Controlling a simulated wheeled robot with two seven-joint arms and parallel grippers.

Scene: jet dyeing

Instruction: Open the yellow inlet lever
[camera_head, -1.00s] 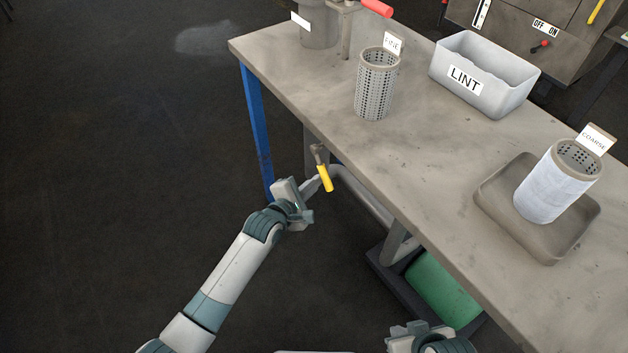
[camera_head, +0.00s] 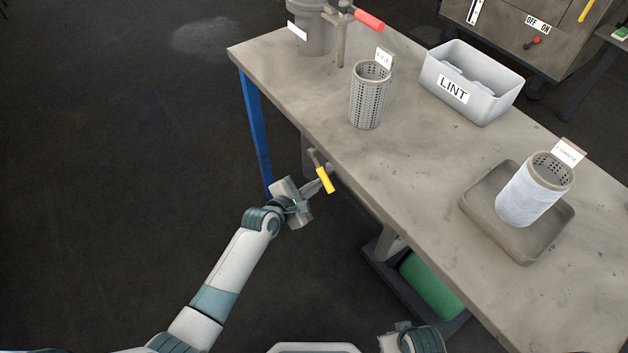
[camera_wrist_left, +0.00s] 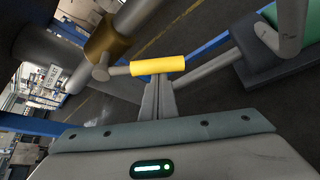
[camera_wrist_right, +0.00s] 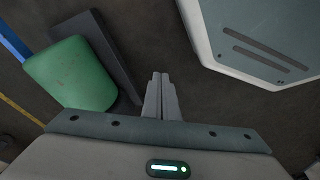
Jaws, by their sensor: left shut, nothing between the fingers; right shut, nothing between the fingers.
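The yellow inlet lever (camera_head: 325,180) sticks out below the near-left edge of the workbench, on a metal stem. In the left wrist view the yellow handle (camera_wrist_left: 158,65) lies across the picture, joined at its left to a brass-coloured fitting (camera_wrist_left: 107,38) on a pipe. My left gripper (camera_head: 318,187) is shut and empty. Its fingertips are right at the handle, at its lower side in the wrist view; I cannot tell whether they touch. My right gripper (camera_wrist_right: 161,78) is shut and empty over the floor, low in the head view.
The workbench (camera_head: 420,180) carries a perforated fine basket (camera_head: 368,97), a LINT bin (camera_head: 470,85) and a white-wrapped coarse basket (camera_head: 527,195) in a tray (camera_head: 480,205). A red-handled lever (camera_head: 368,20) stands at the back. A green container (camera_head: 432,283) is beneath. Open floor lies left.

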